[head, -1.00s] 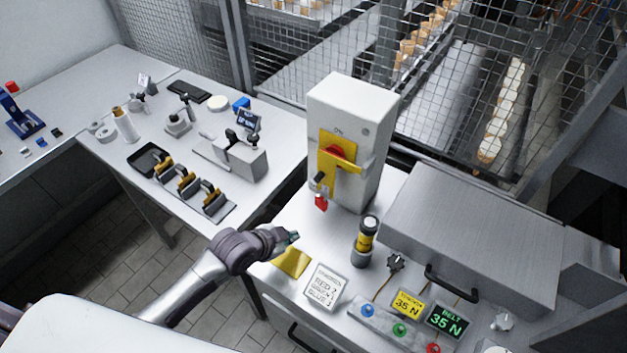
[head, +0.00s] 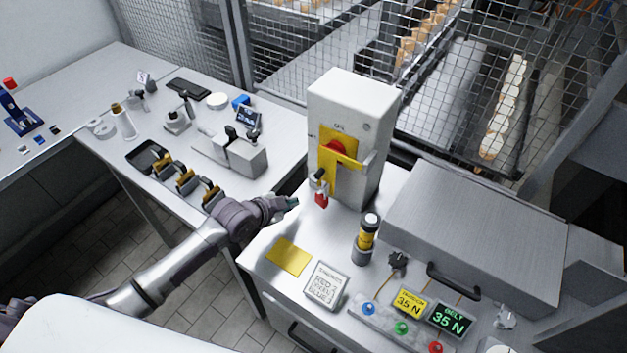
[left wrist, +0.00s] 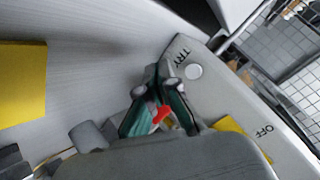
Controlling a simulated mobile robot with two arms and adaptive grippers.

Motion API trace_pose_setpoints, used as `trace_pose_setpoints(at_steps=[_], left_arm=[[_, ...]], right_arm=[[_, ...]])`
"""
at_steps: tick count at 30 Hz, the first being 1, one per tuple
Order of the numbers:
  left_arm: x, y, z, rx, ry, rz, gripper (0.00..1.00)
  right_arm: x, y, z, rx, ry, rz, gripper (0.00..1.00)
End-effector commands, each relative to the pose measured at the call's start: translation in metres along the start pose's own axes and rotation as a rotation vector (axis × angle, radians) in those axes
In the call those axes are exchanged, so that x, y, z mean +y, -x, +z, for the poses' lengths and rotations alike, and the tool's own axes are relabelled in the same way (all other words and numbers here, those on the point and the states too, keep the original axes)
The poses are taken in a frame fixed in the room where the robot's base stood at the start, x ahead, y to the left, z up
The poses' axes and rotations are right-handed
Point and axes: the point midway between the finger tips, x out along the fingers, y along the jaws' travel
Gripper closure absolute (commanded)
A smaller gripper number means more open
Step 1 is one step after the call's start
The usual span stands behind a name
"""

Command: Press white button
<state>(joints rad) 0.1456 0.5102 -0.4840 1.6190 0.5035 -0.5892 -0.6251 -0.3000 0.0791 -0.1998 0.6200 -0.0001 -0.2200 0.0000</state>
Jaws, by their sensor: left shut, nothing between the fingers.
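In the left wrist view a round white button (left wrist: 194,71) sits beside the letters TRY on a face of the pale switch box. In the head view the switch box (head: 342,105) stands upright, with a yellow plate and a red switch on its front; I cannot make out the button there. My left gripper (head: 291,203) is shut and empty, left of the box's lower part. In the left wrist view its fingertips (left wrist: 164,70) appear just left of the button; I cannot tell the gap. My right gripper is not in view.
A red padlock-like piece (head: 321,199) hangs low on the box front. A black-and-yellow cylinder (head: 366,238) stands in front of it. A yellow pad (head: 289,256) and a printed sign (head: 326,285) lie nearer. A grey cover (head: 470,235) fills the right side.

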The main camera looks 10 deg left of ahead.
Motion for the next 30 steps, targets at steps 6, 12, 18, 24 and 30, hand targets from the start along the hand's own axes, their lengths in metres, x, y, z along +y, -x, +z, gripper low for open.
trace_pose_setpoints(at_steps=[6,12,18,24,30], left_arm=[[-0.012,-0.029,-0.012,0.002,0.001,-0.002,1.0],[-0.022,-0.044,-0.022,0.001,0.001,-0.001,1.0],[-0.026,-0.051,-0.026,-0.001,0.001,0.001,1.0],[-0.027,-0.051,-0.027,-0.001,0.001,0.002,1.0],[-0.027,-0.051,-0.027,-0.001,0.001,0.001,1.0]], right_arm=[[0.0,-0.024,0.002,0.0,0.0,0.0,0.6],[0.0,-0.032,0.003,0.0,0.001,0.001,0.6],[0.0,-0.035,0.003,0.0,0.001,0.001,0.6],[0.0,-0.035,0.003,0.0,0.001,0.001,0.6],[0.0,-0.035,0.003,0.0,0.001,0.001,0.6]])
